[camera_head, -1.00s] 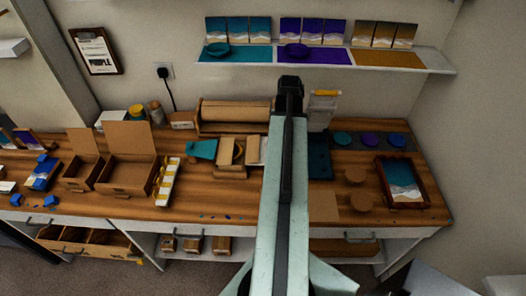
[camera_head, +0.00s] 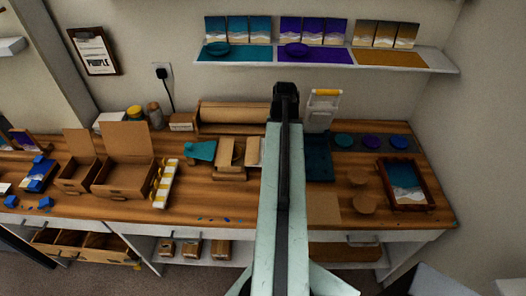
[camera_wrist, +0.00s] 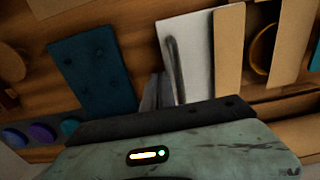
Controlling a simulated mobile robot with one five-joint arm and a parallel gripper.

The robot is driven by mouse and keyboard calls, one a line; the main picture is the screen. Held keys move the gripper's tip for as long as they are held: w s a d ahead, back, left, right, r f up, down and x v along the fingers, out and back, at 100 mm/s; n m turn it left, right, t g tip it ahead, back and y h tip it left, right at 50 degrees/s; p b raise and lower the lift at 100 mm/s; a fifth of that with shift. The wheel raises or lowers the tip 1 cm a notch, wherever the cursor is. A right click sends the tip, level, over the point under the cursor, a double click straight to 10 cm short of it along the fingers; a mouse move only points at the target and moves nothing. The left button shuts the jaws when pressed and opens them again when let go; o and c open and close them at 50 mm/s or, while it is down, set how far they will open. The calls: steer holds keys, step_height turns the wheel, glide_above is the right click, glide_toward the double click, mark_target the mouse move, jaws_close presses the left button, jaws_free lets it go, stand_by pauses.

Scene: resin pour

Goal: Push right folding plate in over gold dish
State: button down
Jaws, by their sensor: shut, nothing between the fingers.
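The right folding plate (camera_head: 253,152) is a tan board just left of my arm; in the wrist view it is the tan strip (camera_wrist: 229,50) left of the dish. The gold dish (camera_wrist: 262,48) shows as part of a round gold rim between it and the other tan plate (camera_wrist: 291,45). In the head view that left plate (camera_head: 225,152) lies beside a teal piece (camera_head: 202,150). My gripper (camera_head: 286,90) is shut and empty, to the right of the right plate in the head view. Its fingers (camera_wrist: 158,91) show near a white panel (camera_wrist: 186,55), apart from the plate.
A dark blue slab (camera_wrist: 95,70) lies beyond the white panel. A white holder with a yellow handle (camera_head: 322,110) stands right of my gripper. A cardboard roll box (camera_head: 232,113) is behind the plates. A yellow-striped piece (camera_head: 165,184) lies at left. Bare wood is in front.

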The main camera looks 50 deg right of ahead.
mark_target(260, 151)
steer(key=shift+w+a, duration=0.8)
steer(key=shift+w, duration=0.3)
steer(key=shift+w+a, duration=0.75)
steer(key=shift+w, duration=0.4)
steer(key=shift+w+a, duration=0.8)
steer(key=shift+w, duration=0.3)
steer(key=shift+s, duration=0.1)
steer(key=s+d, duration=0.5)
steer(key=s, duration=0.2)
step_height(260, 151, up, 10)
steer(key=p, duration=1)
steer(key=shift+s+d, duration=0.15)
